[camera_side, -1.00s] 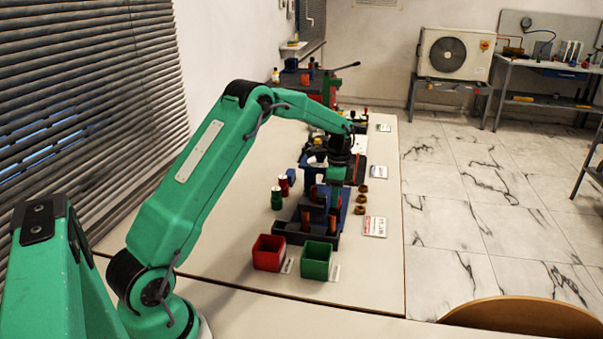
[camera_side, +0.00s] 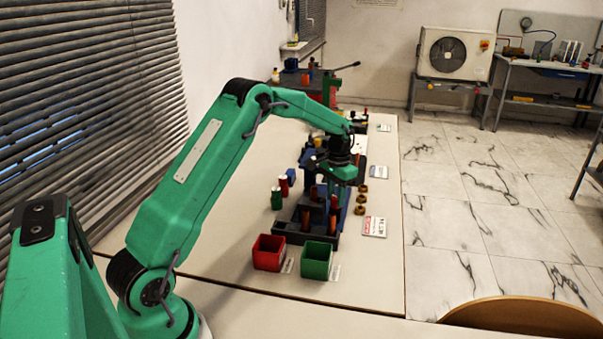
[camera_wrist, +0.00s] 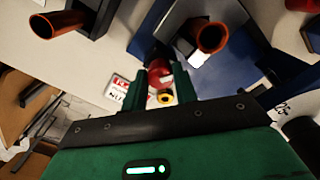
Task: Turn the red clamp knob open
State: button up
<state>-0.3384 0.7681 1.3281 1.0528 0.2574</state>
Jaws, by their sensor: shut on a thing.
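My gripper (camera_wrist: 163,92) shows in the wrist view with its two green fingers on either side of the red clamp knob (camera_wrist: 160,72). The fingers are shut on the knob, which lies between their tips. In the side view my gripper (camera_side: 336,190) hangs over the dark blue rig (camera_side: 291,232), and the knob cannot be made out there. How far the knob is turned cannot be told.
A red bin (camera_side: 268,254) and a green bin (camera_side: 316,261) stand at the rig's near side. Red and green cylinders (camera_side: 277,199) stand left of it. Brass rings (camera_side: 360,198) and a label card (camera_side: 374,227) lie to the right. Orange tubes (camera_wrist: 211,37) rise close to my gripper.

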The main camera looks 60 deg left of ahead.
aim_at(336, 198)
jog(key=n, duration=0.6)
jog(key=shift+a, duration=0.15)
dwell(0.5)
jog(key=o, duration=1)
jog(key=shift+c, duration=0.2)
jog(key=shift+r, duration=0.15)
jog(key=shift+r, duration=3.9)
jog(key=shift+r, duration=0.1)
